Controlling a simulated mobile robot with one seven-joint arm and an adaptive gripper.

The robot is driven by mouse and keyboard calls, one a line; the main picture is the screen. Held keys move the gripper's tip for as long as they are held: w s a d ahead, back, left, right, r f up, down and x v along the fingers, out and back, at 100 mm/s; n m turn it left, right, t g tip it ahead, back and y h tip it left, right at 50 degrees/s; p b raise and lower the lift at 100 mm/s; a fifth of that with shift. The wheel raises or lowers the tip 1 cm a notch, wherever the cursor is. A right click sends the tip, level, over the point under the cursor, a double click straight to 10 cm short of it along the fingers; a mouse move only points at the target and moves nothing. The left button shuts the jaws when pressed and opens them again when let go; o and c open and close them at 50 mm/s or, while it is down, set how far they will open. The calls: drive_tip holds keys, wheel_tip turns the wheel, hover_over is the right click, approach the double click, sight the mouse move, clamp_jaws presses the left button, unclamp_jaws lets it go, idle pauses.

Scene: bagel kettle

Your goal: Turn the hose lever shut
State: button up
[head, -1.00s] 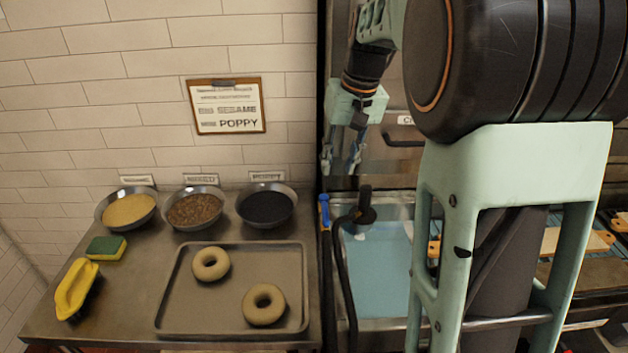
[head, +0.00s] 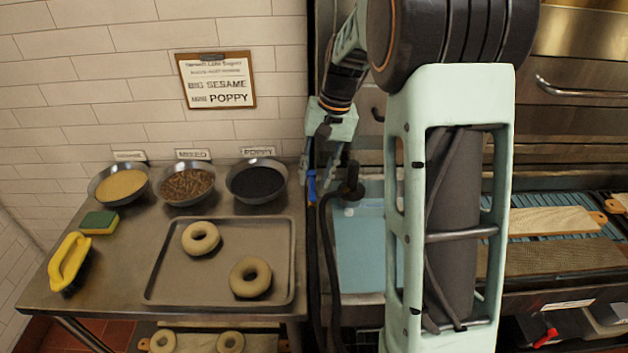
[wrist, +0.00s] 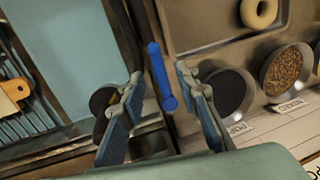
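The hose lever has a blue handle (head: 311,186) at the gap between the steel table and the water basin, beside a dark hose. In the head view it stands roughly upright, just under my gripper (head: 321,172). In the wrist view the blue handle (wrist: 160,76) appears between the two fingers of my gripper (wrist: 156,90), nearer the right finger. The gripper is open, with a clear gap between its fingers and nothing gripped. I cannot tell how far the fingertips are from the handle in depth.
A dark tap (head: 351,184) stands close right of the lever, by the blue-water basin (head: 365,240). Left are the poppy bowl (head: 256,181), mixed bowl (head: 186,185) and a tray (head: 170,287) with two bagels. Dark hoses (head: 333,270) hang in front.

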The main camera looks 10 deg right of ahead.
sight(312, 191)
drive_tip(key=shift+a+f, duration=0.2)
drive_tip(key=shift+f, duration=1)
clamp_jaws()
